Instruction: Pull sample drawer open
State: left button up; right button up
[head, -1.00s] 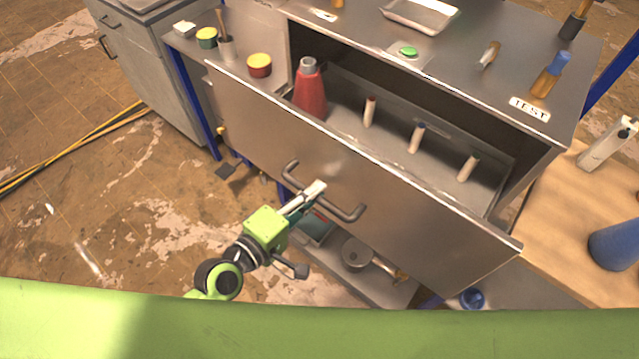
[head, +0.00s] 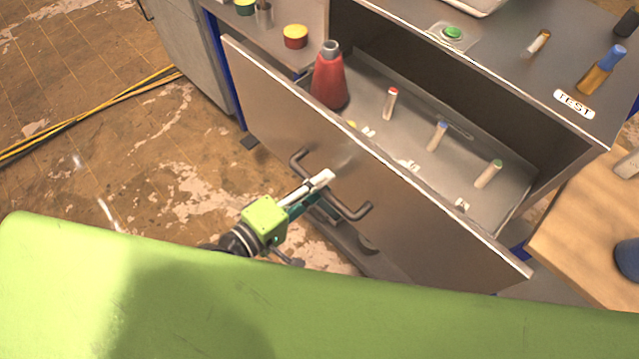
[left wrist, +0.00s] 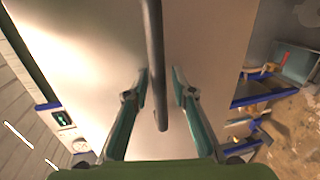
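The sample drawer (head: 300,120) is a wide metal drawer pulled well out of its cabinet. Inside, a red bottle (head: 329,80) and three capped sample vials stand upright: red-capped (head: 390,104), blue-capped (head: 437,136) and green-capped (head: 488,174). A dark bar handle (head: 354,210) is on the drawer front. My left gripper (head: 324,179) is at the handle. In the left wrist view its fingers (left wrist: 159,88) are apart, with the handle bar (left wrist: 155,50) between them and gaps visible on both sides. My right gripper is in neither view.
The cabinet top holds a green button (head: 452,33), a TEST label (head: 574,103) and a blue-handled tool (head: 602,68). A wooden surface (head: 580,215) stands close at the right. Yellow cables (head: 85,112) lie on the floor at the left, with free floor around them.

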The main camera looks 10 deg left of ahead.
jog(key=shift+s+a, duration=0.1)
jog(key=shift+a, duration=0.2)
pick_arm(q)
jog(key=shift+s+a, duration=0.1)
jog(key=shift+s, duration=0.05)
jog(key=v, duration=1.1)
jog(key=shift+s+a, duration=0.2)
jog(key=shift+s, duration=0.05)
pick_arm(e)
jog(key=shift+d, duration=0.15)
pick_arm(q)
jog(key=shift+r, duration=0.1)
